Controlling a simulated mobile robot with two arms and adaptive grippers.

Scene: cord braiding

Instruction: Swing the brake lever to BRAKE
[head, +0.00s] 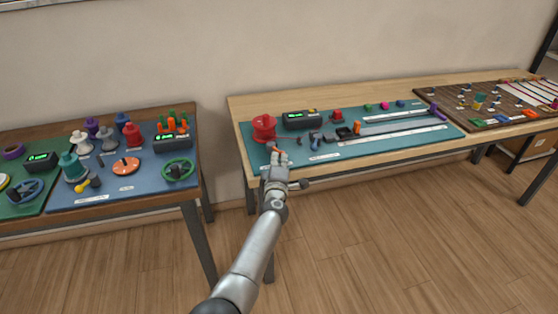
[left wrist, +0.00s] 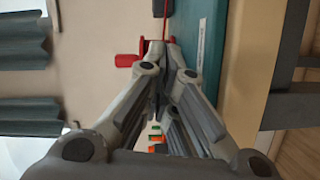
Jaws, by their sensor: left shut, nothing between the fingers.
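My left gripper (head: 277,154) is shut and empty at the front left of the teal board (head: 430,138), just in front of the red spool (head: 263,122). A small orange-red piece (head: 273,148) shows right at its fingertips; it may be the brake lever's end, but I cannot tell for sure. In the left wrist view the shut fingers (left wrist: 166,85) fill the middle. A red part (left wrist: 127,60) shows just beyond them, with a thin red strand above. The BRAKE label is not readable. My right gripper is not in view.
A black box with a green display (head: 302,120) stands right of the spool. Small dark fittings (head: 330,136) lie close to the right of my gripper. Long rails (head: 400,117) run further right. A separate table with a blue board (head: 150,185) stands left, across a gap.

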